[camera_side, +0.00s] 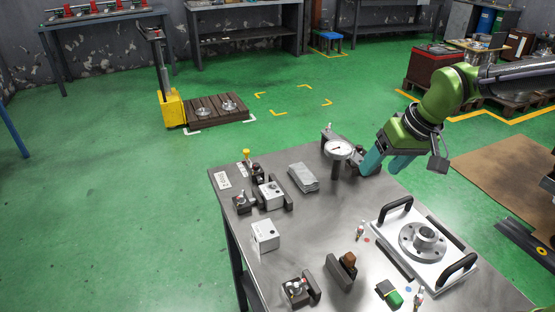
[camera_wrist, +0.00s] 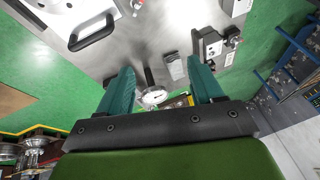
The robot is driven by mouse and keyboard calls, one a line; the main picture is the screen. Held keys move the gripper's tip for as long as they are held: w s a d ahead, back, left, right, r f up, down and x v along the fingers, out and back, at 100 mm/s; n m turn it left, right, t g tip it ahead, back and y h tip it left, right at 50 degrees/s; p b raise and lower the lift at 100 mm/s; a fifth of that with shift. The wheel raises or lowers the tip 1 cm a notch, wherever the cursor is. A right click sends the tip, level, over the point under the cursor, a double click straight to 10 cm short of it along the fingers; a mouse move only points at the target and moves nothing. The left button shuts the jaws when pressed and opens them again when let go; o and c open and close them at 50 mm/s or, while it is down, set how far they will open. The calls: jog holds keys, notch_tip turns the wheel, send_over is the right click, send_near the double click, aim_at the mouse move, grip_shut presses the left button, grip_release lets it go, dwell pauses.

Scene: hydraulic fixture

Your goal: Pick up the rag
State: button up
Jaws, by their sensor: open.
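The rag looks to be the grey folded piece (camera_side: 303,177) lying flat on the metal table (camera_side: 325,225), near its far edge. It also shows in the wrist view as a small grey patch (camera_wrist: 174,66), just left of the right fingertip. My gripper (camera_side: 385,165) is at the far right edge of the table, to the right of the rag and apart from it. Its two teal fingers are spread, with nothing held between them, as the wrist view also shows (camera_wrist: 161,66).
A dial gauge (camera_side: 338,149) on a post stands between my gripper and the rag. Fixture blocks (camera_side: 271,194) stand left of the rag. A white plate with black handles (camera_side: 424,246) lies at the right. A brown-topped block (camera_side: 342,270) is in front. The table's middle is clear.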

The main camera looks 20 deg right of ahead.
jog(key=w+a+f+n+h, duration=0.1)
jog(key=w+a+f, duration=0.3)
jog(key=w, duration=0.6)
jog(key=t, duration=0.2)
send_near(304, 173)
jog(key=w+f, duration=0.1)
jog(key=f, duration=0.1)
jog(key=shift+w+a+f+n+h, duration=0.25)
jog(key=shift+n+h, duration=0.15)
jog(key=shift+x, duration=3)
jog(key=shift+a+f, duration=0.1)
jog(key=shift+f, duration=0.1)
jog(key=c, duration=0.7)
jog(key=shift+c, duration=0.2)
